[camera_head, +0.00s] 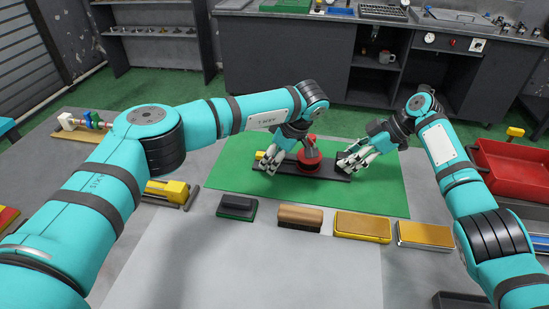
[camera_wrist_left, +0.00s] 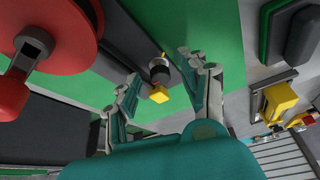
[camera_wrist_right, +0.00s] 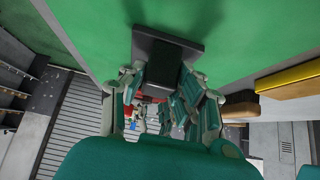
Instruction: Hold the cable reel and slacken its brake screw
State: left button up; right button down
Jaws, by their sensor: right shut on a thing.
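The cable reel (camera_head: 309,158) is a red drum with an upright red handle on a long dark base (camera_head: 327,172), lying on a green mat. The brake screw has a yellow knob (camera_wrist_left: 158,94) on a dark and grey shaft at the base's left end; its yellow also shows in the head view (camera_head: 260,155). My left gripper (camera_head: 268,166) is open over that end. In the left wrist view, its fingers (camera_wrist_left: 160,82) stand either side of the screw, apart from each other. My right gripper (camera_head: 350,163) is shut on the dark right end of the base (camera_wrist_right: 168,46); its fingertips partly hide the contact.
In front of the mat (camera_head: 384,190) lie a dark green-edged block (camera_head: 237,207), a brown brush (camera_head: 300,216) and two yellow-topped blocks (camera_head: 362,226). A yellow tool (camera_head: 168,190) lies left of the mat. A red bin (camera_head: 510,168) stands at right. The near grey surface is clear.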

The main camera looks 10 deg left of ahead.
pick_arm(q)
jog(key=v, duration=1.2)
dwell(0.3)
pick_arm(e)
jog(key=c, duration=0.9)
grip_release()
jog(key=v, duration=1.2)
